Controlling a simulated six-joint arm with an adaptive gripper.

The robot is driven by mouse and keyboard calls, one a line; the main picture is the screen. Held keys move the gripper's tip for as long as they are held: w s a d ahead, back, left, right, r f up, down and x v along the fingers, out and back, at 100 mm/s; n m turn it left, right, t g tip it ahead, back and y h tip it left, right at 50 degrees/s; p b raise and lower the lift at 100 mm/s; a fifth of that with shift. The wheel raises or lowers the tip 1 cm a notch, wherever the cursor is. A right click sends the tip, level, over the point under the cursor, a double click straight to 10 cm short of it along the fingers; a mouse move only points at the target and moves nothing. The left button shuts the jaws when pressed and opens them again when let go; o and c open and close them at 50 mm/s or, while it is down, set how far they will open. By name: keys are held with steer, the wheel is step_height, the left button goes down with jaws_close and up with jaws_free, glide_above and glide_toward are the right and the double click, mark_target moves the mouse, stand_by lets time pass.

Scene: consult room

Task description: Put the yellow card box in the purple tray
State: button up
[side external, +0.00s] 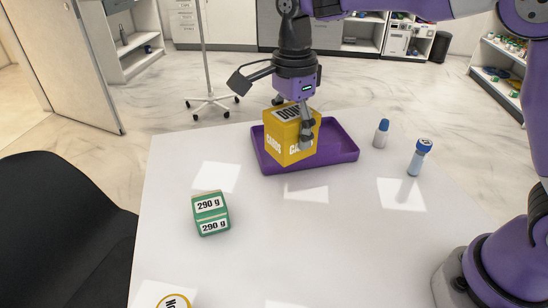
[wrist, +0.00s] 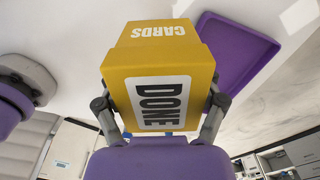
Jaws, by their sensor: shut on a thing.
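The yellow card box (side external: 281,143), marked CARDS on its sides and DONE on top, is between the fingers of my gripper (side external: 292,122). My gripper is shut on it, one finger on each side. In the wrist view the box (wrist: 160,62) fills the middle, with the fingers (wrist: 160,104) at its left and right edges. The purple tray (side external: 341,153) lies on the white table. In the side view the box overlaps the tray's left part; its height over the tray is hard to tell. In the wrist view the tray (wrist: 240,52) shows right of the box.
A green box (side external: 211,214) marked 290 g stands on the table, front left. A small white bottle with a blue cap (side external: 381,134) and a blue-capped tube (side external: 418,158) stand right of the tray. A round yellow label (side external: 173,301) shows at the front edge.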

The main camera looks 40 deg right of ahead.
steer(key=w+d+f+m, duration=0.1)
steer(key=w+d+m, duration=0.25)
steer(key=d, duration=0.45)
steer(key=w+d+f+m, duration=0.25)
steer(key=d+m, duration=0.25)
steer(key=d, duration=0.4)
steer(key=f, duration=0.7)
steer(key=shift+w+d+f, duration=0.1)
steer(key=shift+w+d, duration=0.1)
steer(key=shift+d, duration=0.05)
steer(key=shift+f, duration=0.1)
steer(key=o, duration=1.2)
